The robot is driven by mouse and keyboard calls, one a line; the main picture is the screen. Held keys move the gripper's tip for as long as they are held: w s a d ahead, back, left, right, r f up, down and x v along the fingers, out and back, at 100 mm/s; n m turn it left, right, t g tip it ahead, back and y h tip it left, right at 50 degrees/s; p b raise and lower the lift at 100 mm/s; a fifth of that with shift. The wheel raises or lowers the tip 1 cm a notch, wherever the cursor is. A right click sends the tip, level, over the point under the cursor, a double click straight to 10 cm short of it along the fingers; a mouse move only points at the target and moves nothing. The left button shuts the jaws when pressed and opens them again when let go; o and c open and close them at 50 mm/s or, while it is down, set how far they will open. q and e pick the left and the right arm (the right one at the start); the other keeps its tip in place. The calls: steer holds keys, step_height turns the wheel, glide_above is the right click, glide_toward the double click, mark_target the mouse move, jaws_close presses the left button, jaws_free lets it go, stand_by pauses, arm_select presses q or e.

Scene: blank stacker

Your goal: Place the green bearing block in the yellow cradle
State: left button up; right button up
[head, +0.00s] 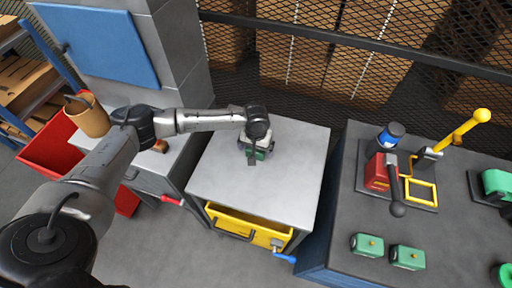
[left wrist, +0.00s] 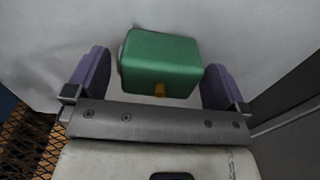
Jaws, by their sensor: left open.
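A green block (head: 262,154) rests on the light grey table (head: 300,160), mostly covered by my left gripper (head: 254,158) in the head view. In the left wrist view the green block (left wrist: 162,62) lies between the two purple fingers of my open left gripper (left wrist: 156,68). A gap shows on each side, and a small yellow part is on the block's near face. A yellow square frame (head: 435,192), which looks like the cradle, is fixed on a plate on the dark table at the right and appears empty. My right gripper is out of view.
Two similar green blocks (head: 367,245) (head: 407,257) sit on the dark table's front. Beside the frame are a red clamp with a black-knobbed lever (head: 378,172), a blue-capped can (head: 390,135) and a yellow-handled lever (head: 462,132). A yellow drawer (head: 225,216) protrudes below the grey table.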

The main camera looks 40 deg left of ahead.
arm_select(q)
steer(key=shift+r, duration=0.2)
step_height(320, 180, up, 12)
steer(key=p, duration=0.3)
steer(key=s+d+f+m+h, duration=0.1)
steer(key=s+d+f+m, duration=0.1)
steer(key=d, duration=0.4)
steer(key=s+d+f+m+t, duration=0.1)
steer(key=s+d+f+m, duration=0.2)
steer(key=s+d+f, duration=0.2)
steer(key=s+d+f+m+t+h, duration=0.1)
steer(key=s+d+f+m, duration=0.1)
steer(key=s+d, duration=0.3)
steer(key=shift+s+d+f+h, duration=0.2)
steer(key=shift+d+f+h, duration=0.1)
steer(key=shift+d+f, duration=0.6)
steer(key=s+a+y, duration=0.1)
steer(key=s+a, duration=0.1)
steer(key=s, duration=0.6)
steer(key=s+a+t+y, duration=0.1)
steer(key=s+a, duration=0.1)
steer(key=s, duration=0.6)
steer(key=shift+s+a+f+t, duration=0.2)
steer(key=shift+a+f+t, duration=0.1)
